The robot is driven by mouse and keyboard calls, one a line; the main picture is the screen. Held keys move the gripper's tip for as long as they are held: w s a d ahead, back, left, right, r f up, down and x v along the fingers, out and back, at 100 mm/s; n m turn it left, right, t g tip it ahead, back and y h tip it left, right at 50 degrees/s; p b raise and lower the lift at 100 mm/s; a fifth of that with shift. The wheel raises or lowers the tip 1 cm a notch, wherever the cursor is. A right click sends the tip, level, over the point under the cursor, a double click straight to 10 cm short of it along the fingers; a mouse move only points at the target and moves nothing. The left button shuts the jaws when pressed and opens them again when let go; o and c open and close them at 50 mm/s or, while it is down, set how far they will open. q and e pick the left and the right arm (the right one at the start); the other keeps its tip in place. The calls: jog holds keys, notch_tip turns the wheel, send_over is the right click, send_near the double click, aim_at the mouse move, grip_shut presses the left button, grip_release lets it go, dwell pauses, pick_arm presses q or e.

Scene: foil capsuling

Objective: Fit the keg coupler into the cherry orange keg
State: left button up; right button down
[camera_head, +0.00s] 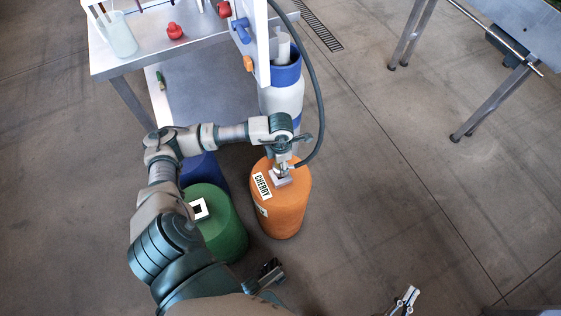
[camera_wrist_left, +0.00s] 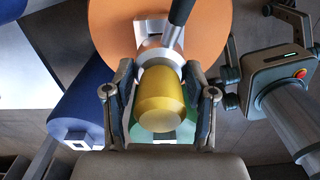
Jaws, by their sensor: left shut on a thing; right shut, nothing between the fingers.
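The orange keg (camera_head: 290,215) with a CHERRY label stands upright on the floor, right of the green keg. The keg coupler (camera_head: 283,171) is at its top, with a dark hose running up from it. In the left wrist view the coupler (camera_wrist_left: 160,95) shows a yellow rounded body and a pale metal collar, with the orange keg top (camera_wrist_left: 112,22) behind it. My left gripper (camera_head: 281,160) is over the keg top, its fingers shut on the coupler. Whether the coupler is seated in the keg's fitting I cannot tell. My right gripper (camera_head: 408,298) is shut and empty, low in the picture.
A green keg (camera_head: 228,232) and a blue keg (camera_head: 203,172) stand left of the orange one, partly behind my left arm. A white and blue container (camera_head: 283,98) stands behind. A workbench (camera_head: 140,50) is at upper left.

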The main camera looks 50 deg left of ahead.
pick_arm(q)
jog(key=shift+f, duration=0.25)
pick_arm(e)
jog(key=shift+f, duration=0.25)
pick_arm(q)
jog(key=shift+a+f+b, duration=0.2)
jog(key=shift+f+b, duration=0.1)
jog(key=shift+f, duration=0.1)
pick_arm(e)
jog(key=shift+a+f, duration=0.15)
jog(key=shift+f, duration=0.05)
pick_arm(q)
jog(key=shift+d+r, duration=0.1)
jog(key=shift+r, duration=0.05)
pick_arm(e)
jog(key=shift+r, duration=0.1)
pick_arm(q)
jog(key=shift+r, duration=0.2)
jog(key=shift+r+p, duration=0.25)
jog(key=shift+p, duration=0.15)
pick_arm(e)
jog(key=shift+r, duration=0.4)
pick_arm(q)
jog(key=shift+d, duration=0.15)
pick_arm(e)
jog(key=shift+w, duration=0.1)
jog(key=shift+r, duration=0.2)
